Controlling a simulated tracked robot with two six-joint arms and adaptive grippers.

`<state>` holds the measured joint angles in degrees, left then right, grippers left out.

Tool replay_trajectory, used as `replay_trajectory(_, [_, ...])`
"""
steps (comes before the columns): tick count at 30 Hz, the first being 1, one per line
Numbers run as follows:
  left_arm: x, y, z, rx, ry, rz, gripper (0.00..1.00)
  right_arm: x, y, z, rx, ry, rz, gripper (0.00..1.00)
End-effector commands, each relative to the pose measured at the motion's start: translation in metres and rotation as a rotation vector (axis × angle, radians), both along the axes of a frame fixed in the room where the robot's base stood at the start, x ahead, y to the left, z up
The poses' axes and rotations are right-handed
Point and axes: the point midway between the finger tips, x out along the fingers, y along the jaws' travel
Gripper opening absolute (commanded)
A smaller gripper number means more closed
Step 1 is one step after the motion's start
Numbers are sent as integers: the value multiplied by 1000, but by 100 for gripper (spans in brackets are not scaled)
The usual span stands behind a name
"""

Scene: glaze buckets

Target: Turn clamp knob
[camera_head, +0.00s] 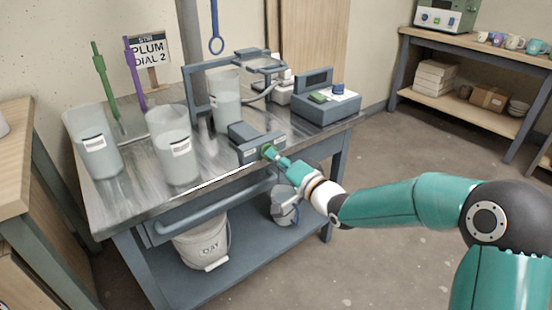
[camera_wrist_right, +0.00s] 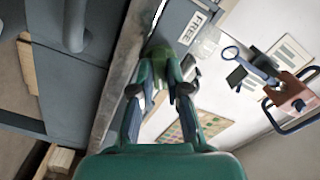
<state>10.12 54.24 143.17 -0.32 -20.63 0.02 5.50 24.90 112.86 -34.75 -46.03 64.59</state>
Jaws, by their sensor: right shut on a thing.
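The clamp (camera_head: 243,137) is a grey block at the front edge of the metal bench, with a green knob (camera_head: 266,150) on its front. My right gripper (camera_head: 275,157) reaches it from the front right and is shut on the knob. In the right wrist view the gripper's two fingers (camera_wrist_right: 160,90) lie on either side of the green knob (camera_wrist_right: 159,58). A label reading FREE (camera_wrist_right: 194,27) shows on the clamp beside it. The fingers hide part of the knob. My left gripper is in neither view.
Three translucent buckets, left (camera_head: 95,150), middle (camera_head: 173,150) and right (camera_head: 226,105), stand on the bench (camera_head: 130,205). A sign (camera_head: 150,50) reads "STIR PLUM DIAL 2". A grey device (camera_head: 325,108) sits right of the clamp.

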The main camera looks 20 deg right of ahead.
Motion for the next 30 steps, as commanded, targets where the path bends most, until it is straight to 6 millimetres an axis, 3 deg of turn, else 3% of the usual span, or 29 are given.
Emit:
replay_trajectory(3, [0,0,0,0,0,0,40,0,-1,-5,3,13,-4,0])
replay_trajectory(4, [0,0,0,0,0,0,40,0,-1,-5,3,13,-4,19])
replay_trajectory(8, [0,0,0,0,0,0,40,0,-1,-4,2,10,-3,40])
replay_trajectory(20, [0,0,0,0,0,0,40,-5,-3,-1,0,2,-2,40])
replay_trajectory(25, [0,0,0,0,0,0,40,-25,-10,-1,0,3,-3,40])
replay_trajectory(30, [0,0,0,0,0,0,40,-57,-22,-2,0,5,-5,40])
